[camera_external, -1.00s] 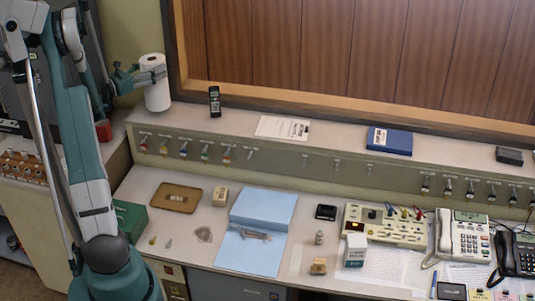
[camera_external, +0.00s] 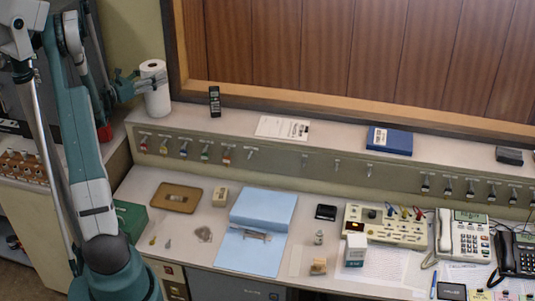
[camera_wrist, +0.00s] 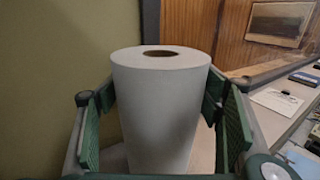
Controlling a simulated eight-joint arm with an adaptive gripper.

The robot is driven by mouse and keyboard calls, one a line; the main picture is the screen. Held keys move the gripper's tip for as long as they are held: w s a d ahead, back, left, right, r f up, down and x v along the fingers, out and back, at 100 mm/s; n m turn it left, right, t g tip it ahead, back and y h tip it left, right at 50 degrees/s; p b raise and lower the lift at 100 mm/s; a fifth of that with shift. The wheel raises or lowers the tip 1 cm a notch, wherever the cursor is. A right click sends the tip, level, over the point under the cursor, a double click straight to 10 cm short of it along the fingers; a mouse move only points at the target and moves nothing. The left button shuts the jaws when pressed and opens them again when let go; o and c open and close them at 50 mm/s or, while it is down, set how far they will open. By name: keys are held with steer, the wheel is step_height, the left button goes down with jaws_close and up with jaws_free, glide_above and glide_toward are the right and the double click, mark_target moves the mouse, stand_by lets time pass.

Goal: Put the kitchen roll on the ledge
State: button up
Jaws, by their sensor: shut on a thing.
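The kitchen roll (camera_external: 156,97) is white and upright at the left end of the ledge (camera_external: 222,127), in the corner by the wooden frame. Its base appears to meet the ledge top, though the external view does not fully settle contact. My gripper (camera_external: 150,85) is shut on the roll from the left, around its middle. In the wrist view the roll (camera_wrist: 160,105) fills the centre, with the green finger pads (camera_wrist: 222,112) on both sides of it. The lower part of the roll is partly hidden there by my gripper.
A black cordless phone (camera_external: 214,101) stands on the ledge to the right of the roll. A paper sheet (camera_external: 282,127) and a blue book (camera_external: 389,140) lie further right. Keys hang on hooks (camera_external: 183,150) below the ledge edge. A wall is close on the left.

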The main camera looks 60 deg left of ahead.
steer(key=shift+f, duration=0.15)
steer(key=o, duration=1.2)
steer(key=shift+v, duration=1.95)
